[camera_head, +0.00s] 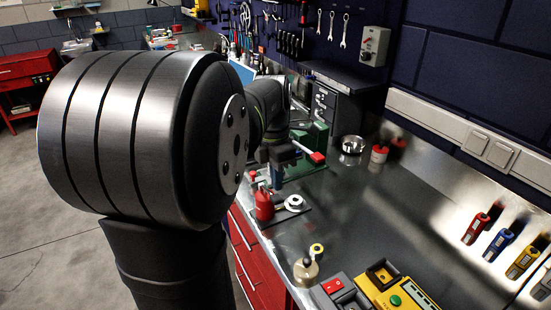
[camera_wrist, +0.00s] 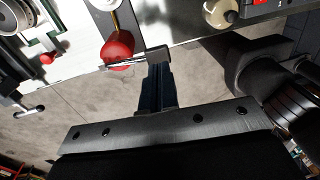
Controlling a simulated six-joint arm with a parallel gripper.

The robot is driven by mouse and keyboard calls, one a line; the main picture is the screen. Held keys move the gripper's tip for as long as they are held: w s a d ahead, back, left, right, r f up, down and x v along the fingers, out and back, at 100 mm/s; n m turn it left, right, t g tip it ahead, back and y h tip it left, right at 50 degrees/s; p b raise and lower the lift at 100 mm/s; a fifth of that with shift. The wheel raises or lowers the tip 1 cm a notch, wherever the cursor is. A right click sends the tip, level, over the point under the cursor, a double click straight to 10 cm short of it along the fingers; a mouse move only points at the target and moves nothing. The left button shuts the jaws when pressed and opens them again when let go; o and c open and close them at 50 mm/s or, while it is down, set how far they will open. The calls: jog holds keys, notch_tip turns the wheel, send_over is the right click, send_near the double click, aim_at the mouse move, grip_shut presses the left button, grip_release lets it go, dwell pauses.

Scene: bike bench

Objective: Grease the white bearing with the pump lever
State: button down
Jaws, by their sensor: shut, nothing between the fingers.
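A red pump can (camera_head: 265,205) stands near the front edge of the bench; in the wrist view its rounded red body (camera_wrist: 117,46) is partly covered. A thin pale lever (camera_wrist: 128,64) runs across the can towards my fingertips. The white bearing (camera_head: 294,202), a ring with a dark centre, lies on a dark plate right of the can. My gripper (camera_wrist: 157,57) is shut and empty, its tips right beside the can and lever; I cannot tell if they touch. In the head view my gripper (camera_head: 277,180) shows just behind the can.
A green fixture with a red handle (camera_head: 317,157) stands behind. A cream pot (camera_head: 305,270), a yellow box (camera_head: 395,290) and a grey tray with a red part (camera_head: 335,287) are at the front. A metal bowl (camera_head: 352,145) is farther back. The bench middle (camera_head: 390,215) is clear.

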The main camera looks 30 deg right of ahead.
aim_at(280, 200)
jog(key=shift+s+f, duration=0.15)
jog(key=shift+f, duration=1.2)
jog(key=shift+s+f+t, duration=0.45)
jog(key=shift+f+t, duration=0.25)
jog(key=shift+f, duration=0.05)
jog(key=shift+s+f, duration=0.25)
jog(key=shift+f, duration=0.45)
jog(key=shift+w, duration=0.1)
jog(key=shift+r, duration=0.9)
